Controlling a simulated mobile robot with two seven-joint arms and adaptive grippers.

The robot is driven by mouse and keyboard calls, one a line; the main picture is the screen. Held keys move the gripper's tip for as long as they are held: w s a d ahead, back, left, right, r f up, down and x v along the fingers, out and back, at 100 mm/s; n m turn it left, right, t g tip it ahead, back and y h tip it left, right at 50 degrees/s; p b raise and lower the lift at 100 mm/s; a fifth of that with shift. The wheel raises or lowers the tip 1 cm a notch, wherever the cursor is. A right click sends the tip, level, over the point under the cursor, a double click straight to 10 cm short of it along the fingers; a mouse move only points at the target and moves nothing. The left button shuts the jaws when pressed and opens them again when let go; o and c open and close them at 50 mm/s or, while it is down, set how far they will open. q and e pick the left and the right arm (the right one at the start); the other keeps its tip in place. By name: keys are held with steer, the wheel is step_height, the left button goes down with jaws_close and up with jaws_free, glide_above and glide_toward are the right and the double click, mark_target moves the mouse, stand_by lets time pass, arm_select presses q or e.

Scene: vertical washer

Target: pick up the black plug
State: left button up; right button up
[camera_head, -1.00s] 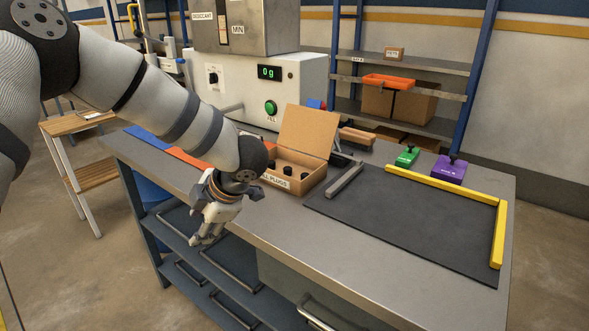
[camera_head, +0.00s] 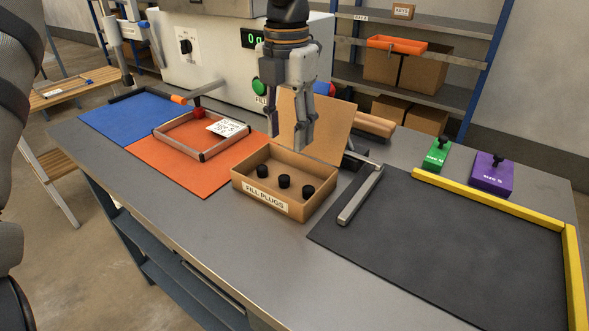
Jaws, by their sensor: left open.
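Three small black plugs (camera_head: 262,171), (camera_head: 284,181), (camera_head: 308,191) stand apart in a row inside an open cardboard box (camera_head: 246,193), whose front label reads FILL PLUGS. The box's lid (camera_head: 330,125) is raised at the back. My left gripper (camera_head: 288,140) points down with its fingers spread and nothing between them. It hangs above the back part of the box, in front of the lid, and is apart from the plugs. My right gripper is not in view.
Left of the box are an orange mat (camera_head: 180,174) with a metal frame and a blue mat (camera_head: 140,119). Right of it are a grey bar (camera_head: 360,195), a black mat (camera_head: 450,240) with yellow edging, and green (camera_head: 437,154) and purple (camera_head: 491,174) blocks. A machine (camera_head: 210,65) stands behind.

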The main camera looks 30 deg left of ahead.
mark_target(284, 177)
arm_select(q)
steer(key=f, duration=0.9)
steer(key=shift+s+a+f, duration=0.3)
steer(key=shift+s, duration=0.05)
steer(key=c, duration=0.8)
